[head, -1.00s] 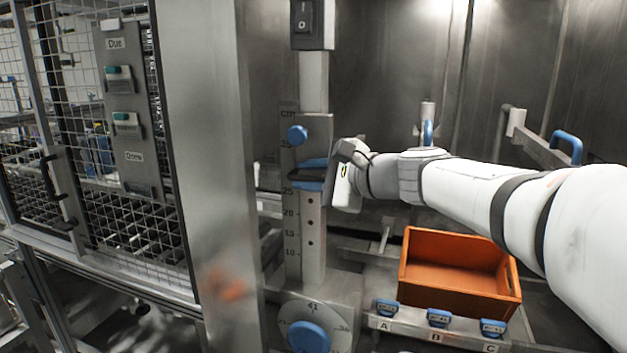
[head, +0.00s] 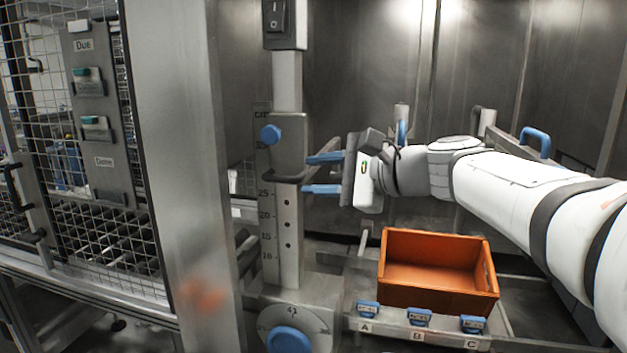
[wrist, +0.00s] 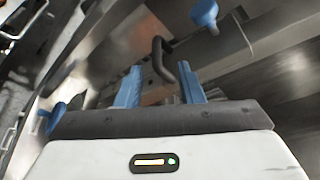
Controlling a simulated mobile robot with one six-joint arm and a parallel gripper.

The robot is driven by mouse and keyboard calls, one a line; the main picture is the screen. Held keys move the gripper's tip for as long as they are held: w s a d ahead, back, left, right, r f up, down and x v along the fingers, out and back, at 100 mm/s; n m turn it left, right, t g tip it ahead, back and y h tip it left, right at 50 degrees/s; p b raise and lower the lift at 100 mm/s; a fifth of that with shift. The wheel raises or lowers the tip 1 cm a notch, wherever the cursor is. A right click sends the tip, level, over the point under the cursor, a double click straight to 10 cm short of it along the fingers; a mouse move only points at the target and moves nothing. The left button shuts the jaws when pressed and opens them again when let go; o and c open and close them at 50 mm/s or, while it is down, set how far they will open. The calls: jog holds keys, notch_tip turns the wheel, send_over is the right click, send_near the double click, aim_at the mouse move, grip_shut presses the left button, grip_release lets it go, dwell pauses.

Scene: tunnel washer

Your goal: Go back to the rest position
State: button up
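My gripper (head: 322,174) is in the middle of the head view, pointing left, with its two blue fingers apart and nothing between them. It is just right of the grey slider block (head: 288,146), which has a dark handle loop (head: 289,179) and a blue knob (head: 271,134) on an upright scale post (head: 289,225). In the wrist view the open fingers (wrist: 161,88) show with the dark handle (wrist: 162,60) beyond them. The handle appears clear of the fingers.
An orange crate (head: 440,297) stands below my arm, behind tags A, B and C. A blue dial (head: 289,340) is at the post's foot. A steel pillar (head: 185,150) and mesh door (head: 100,230) are at left. A blue-handled lever (head: 535,140) is at right.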

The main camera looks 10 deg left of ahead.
jog(key=shift+d, duration=0.1)
jog(key=s+d+f+n+g+h, duration=0.1)
jog(key=s+d+f+n+h, duration=0.3)
jog(key=f, duration=0.5)
jog(key=s+d+f+n+g+h, duration=0.1)
jog(key=s+d+f+n+h, duration=0.3)
jog(key=s+d+f, duration=0.4)
jog(key=s+d+f+n+g+h, duration=0.1)
jog(key=s+d+f+n+h, duration=0.2)
jog(key=s+d+f+h, duration=0.2)
jog(key=s+d+f, duration=0.1)
jog(key=d+f, duration=0.2)
jog(key=f, duration=0.4)
jog(key=shift+s+n+g+h, duration=0.25)
jog(key=shift+n+g+h, duration=0.05)
jog(key=shift+n+h, duration=0.1)
